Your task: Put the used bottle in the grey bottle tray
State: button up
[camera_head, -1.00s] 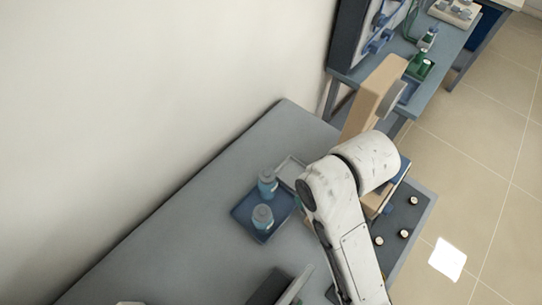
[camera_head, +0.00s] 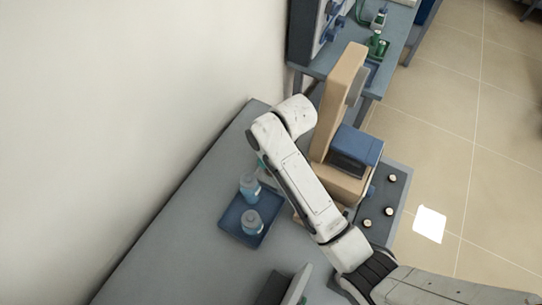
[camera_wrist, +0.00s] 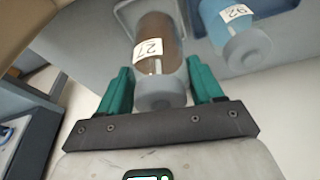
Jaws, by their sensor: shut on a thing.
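My gripper (camera_wrist: 158,72) is shut on a brown bottle with a grey cap and a label reading 27 (camera_wrist: 157,48), one green finger on each side. In the wrist view the bottle's far end overlaps the light grey tray (camera_wrist: 122,14); I cannot tell whether it touches the tray floor. In the head view my arm hides the held bottle and most of the gripper. One, labelled 92, also shows in the wrist view (camera_wrist: 235,30).
A beige stand with a blue box (camera_head: 357,146) is right of my arm. A dark panel with several round knobs (camera_head: 389,211) lies at the bench's right edge. A wall runs along the left. The grey bench (camera_head: 165,260) is clear at the near left.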

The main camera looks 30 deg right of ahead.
jog(key=shift+w+d+f, duration=0.1)
jog(key=shift+w+f, duration=0.3)
jog(key=shift+f+p, duration=0.4)
jog(key=shift+f, duration=1.25)
jog(key=shift+f, duration=0.15)
jog(key=o, duration=1.3)
jog(key=v, duration=1.2)
